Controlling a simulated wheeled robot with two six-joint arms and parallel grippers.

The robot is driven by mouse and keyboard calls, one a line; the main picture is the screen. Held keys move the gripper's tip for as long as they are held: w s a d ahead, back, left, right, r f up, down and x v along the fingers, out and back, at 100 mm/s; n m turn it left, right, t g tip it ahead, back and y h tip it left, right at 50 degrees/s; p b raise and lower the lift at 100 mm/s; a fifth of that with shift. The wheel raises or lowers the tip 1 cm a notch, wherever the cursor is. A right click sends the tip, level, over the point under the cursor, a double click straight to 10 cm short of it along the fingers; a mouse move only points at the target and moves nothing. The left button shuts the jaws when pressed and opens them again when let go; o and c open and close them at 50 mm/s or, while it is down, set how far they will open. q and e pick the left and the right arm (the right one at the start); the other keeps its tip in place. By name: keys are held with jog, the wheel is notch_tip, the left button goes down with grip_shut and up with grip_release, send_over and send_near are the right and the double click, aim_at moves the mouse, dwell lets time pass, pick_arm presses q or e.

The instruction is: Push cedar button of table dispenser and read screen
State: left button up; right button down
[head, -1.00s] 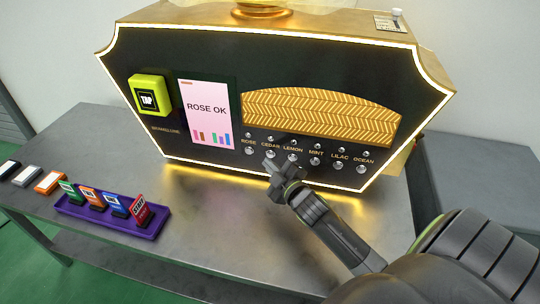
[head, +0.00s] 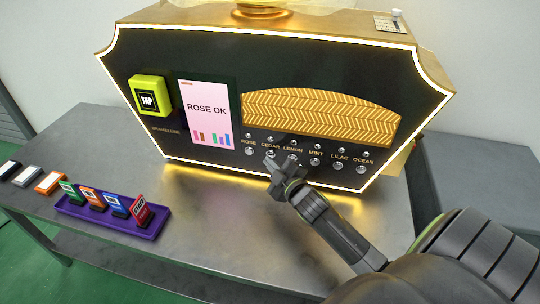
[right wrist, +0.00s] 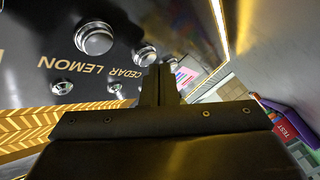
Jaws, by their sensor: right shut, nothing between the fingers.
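The dark front of the table dispenser (head: 215,55) has a lit gold edge. Its screen (head: 207,125) reads "ROSE OK" above coloured bars. A row of round silver buttons runs along the lower right, labelled ROSE, CEDAR, LEMON, MINT, LILAC and OCEAN. The cedar button is mostly hidden by my gripper in the head view; it shows as a silver dome in the right wrist view (right wrist: 145,55). My right gripper (head: 272,163) is shut and empty, its tips close in front of the cedar button. I cannot tell whether they touch it. My left gripper is not in view.
The lemon button (right wrist: 95,38) is close beside cedar. A yellow TAP reader (head: 148,95) is left of the screen. A purple tray (head: 112,227) with several coloured cards stands at the table's left, beside loose cards (head: 51,182). The metal table (head: 235,225) is clear in the middle.

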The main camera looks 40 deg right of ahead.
jog(key=shift+w+d, duration=0.3)
dwell(0.8)
jog(key=shift+a, duration=0.1)
jog(key=shift+s+a+p, duration=0.45)
jog(key=shift+s+a, duration=0.1)
jog(key=shift+s, duration=0.05)
jog(key=s+a+p, duration=0.2)
jog(key=s+a, duration=0.1)
jog(key=shift+s+a, duration=0.1)
jog(key=shift+a, duration=0.3)
dwell(0.3)
